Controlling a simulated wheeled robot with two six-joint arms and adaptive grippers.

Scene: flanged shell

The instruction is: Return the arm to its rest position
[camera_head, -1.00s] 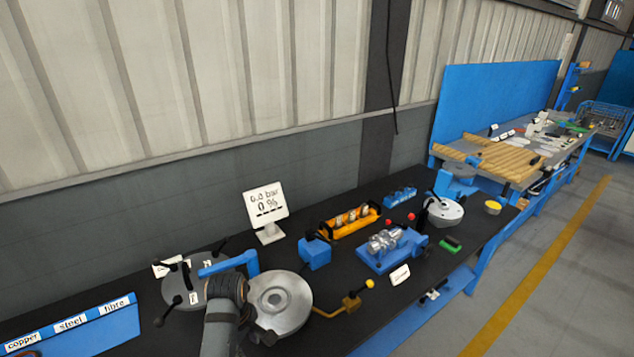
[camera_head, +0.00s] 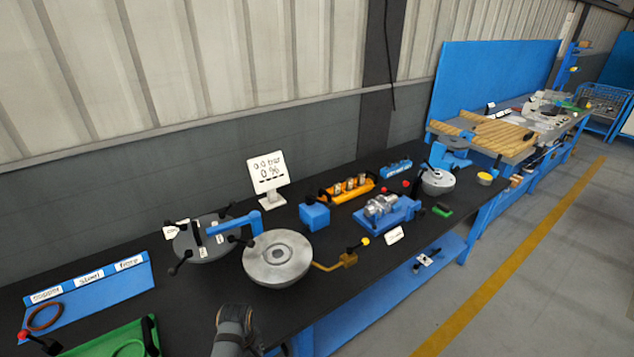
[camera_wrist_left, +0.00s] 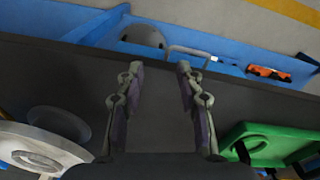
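My left gripper (camera_wrist_left: 160,72) shows in the wrist view with its two fingers apart and nothing between them. It hangs over the dark bench top near the front edge. In the head view only a dark part of my arm shows at the bottom, and I cannot make out the fingers there. The round grey flanged shell (camera_head: 278,258) sits on the bench beyond the arm, apart from it. Its round metal edge also shows at the left of the wrist view (camera_wrist_left: 45,145). My right gripper is in neither view.
A green tray (camera_head: 103,340) lies at the front left, also in the wrist view (camera_wrist_left: 275,141). A blue rack (camera_head: 88,290) with labels, a round lid (camera_head: 205,245) with black handles, a blue block (camera_head: 314,216) and a display (camera_head: 267,170) stand around. A brass-coloured arm (camera_head: 335,262) juts beside the shell.

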